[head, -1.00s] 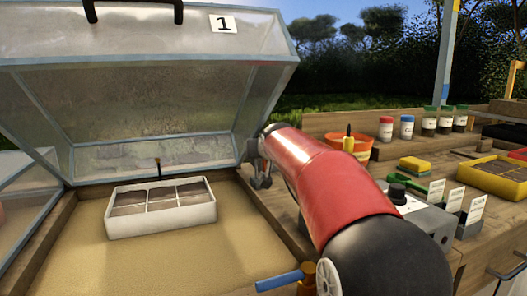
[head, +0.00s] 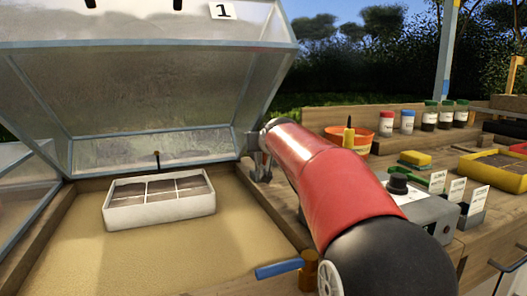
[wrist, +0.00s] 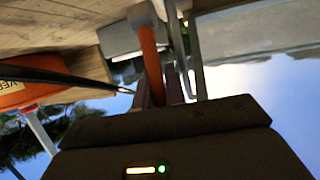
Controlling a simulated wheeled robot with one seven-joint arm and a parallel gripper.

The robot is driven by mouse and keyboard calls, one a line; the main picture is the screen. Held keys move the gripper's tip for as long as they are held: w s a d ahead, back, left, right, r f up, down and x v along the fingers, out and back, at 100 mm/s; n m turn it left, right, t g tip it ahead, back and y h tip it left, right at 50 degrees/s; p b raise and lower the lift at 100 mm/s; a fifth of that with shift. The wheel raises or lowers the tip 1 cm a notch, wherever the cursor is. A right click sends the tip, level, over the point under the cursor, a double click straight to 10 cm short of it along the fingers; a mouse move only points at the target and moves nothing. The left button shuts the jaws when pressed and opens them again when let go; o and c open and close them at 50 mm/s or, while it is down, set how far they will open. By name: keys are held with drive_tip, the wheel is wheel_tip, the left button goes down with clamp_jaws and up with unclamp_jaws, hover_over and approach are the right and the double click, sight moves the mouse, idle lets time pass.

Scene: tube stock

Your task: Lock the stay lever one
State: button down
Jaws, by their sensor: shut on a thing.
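The clear lid (head: 120,90) labelled 1 stands open over the sandy bed. My red arm reaches to the right rear corner of its frame, where the grey fingers of my gripper (head: 262,168) show small beside the lid. In the wrist view an orange lever (wrist: 150,60) with a pale rounded end runs down between the fingers of my gripper (wrist: 166,95), which are shut on it. A grey bar (wrist: 197,60) lies close beside the lever. I do not make out the lever in the head view. Its locked state cannot be told.
A white sectioned tray (head: 112,217) sits in the bed. A grey control box (head: 430,222), an orange pot (head: 357,139) and several jars are on the right bench.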

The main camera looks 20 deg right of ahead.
drive_tip(key=t+b, duration=0.1)
drive_tip(key=b, duration=0.3)
drive_tip(key=shift+s+f+t, duration=0.3)
drive_tip(key=shift+s+f, duration=0.05)
drive_tip(key=shift+s, duration=0.05)
drive_tip(key=shift+s+r+t+h+b, duration=0.3)
drive_tip(key=shift+r+b, duration=0.1)
drive_tip(key=shift+b, duration=0.55)
drive_tip(key=c, duration=1.5)
unclamp_jaws()
drive_tip(key=shift+o, duration=0.2)
drive_tip(key=b+v, duration=0.2)
drive_tip(key=v, duration=0.5)
drive_tip(key=shift+s, duration=0.35)
drive_tip(key=shift+r, duration=0.1)
